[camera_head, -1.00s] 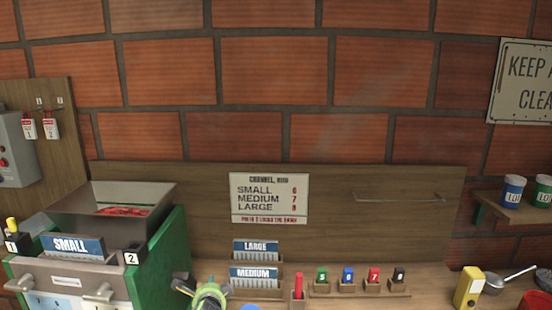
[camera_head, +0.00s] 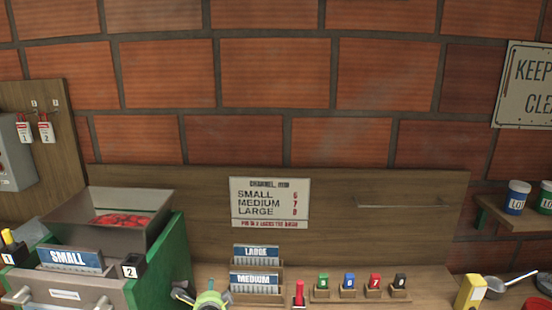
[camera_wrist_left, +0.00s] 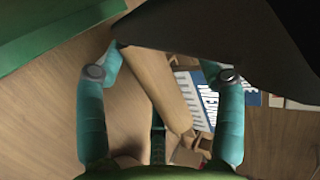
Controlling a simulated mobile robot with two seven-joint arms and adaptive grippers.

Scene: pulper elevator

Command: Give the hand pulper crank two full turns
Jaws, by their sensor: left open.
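The hand pulper (camera_head: 160,255) is a green machine at the left of the head view, with a grey hopper holding red fruit. Its crank is not visible in the head view. In the left wrist view, a tan wooden cylinder (camera_wrist_left: 160,85), apparently the crank handle, slants between the fingers of my left gripper (camera_wrist_left: 162,75). The teal fingers are open, with gaps to either side of it; contact is not clear. A large dark part covers the top of that view. The left gripper (camera_head: 210,299) also shows, partly cut off, at the head view's bottom edge. My right gripper is not in view.
Plates marked LARGE (camera_head: 257,251) and MEDIUM (camera_head: 257,283) stand in racks right of the pulper. A SMALL plate (camera_head: 70,258) sits at the machine. A red marker (camera_head: 299,292) and several numbered pegs stand along the bench. A yellow block (camera_head: 470,292) is farther right.

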